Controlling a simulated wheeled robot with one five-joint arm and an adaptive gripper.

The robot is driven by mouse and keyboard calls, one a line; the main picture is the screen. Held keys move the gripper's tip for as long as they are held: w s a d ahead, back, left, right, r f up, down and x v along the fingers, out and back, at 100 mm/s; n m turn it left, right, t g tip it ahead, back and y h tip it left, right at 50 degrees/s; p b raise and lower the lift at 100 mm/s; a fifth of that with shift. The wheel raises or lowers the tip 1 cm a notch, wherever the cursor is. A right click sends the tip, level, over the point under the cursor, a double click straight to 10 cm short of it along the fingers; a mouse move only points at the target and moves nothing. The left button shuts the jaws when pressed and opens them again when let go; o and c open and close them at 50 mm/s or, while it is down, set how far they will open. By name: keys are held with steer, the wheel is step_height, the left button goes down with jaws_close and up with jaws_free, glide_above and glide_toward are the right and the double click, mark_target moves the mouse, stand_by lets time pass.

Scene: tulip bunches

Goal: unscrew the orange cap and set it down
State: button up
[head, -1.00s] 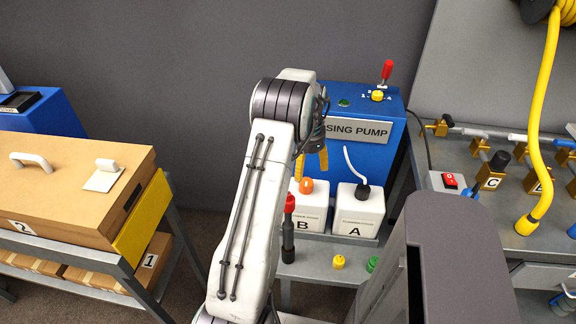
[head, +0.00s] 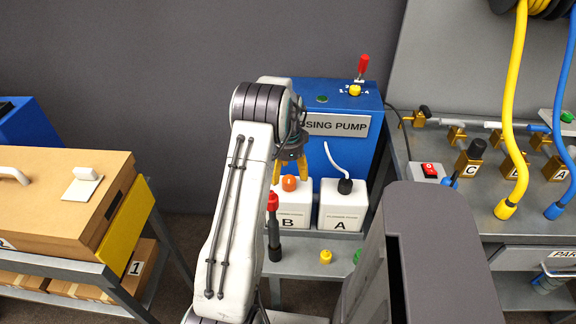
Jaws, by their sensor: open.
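The orange cap (head: 290,183) sits on top of the white container marked B (head: 293,208). My gripper (head: 291,172), with yellow-orange fingers, points down just above the cap. It is open, with a finger on either side of it in the picture; whether they touch the cap cannot be told. My arm hides part of the gripper and the left side of container B.
Container A (head: 342,206) with a dark cap and tube stands to the right of B. A dark tool with a red top (head: 273,222) stands in front. A yellow cap (head: 325,257) and a green cap (head: 357,256) lie on the shelf. The blue pump (head: 345,150) stands behind.

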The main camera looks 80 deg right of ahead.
mark_target(288, 179)
steer(key=shift+f, duration=1.8)
steer(key=shift+c, duration=0.3)
steer(key=c, duration=1.2)
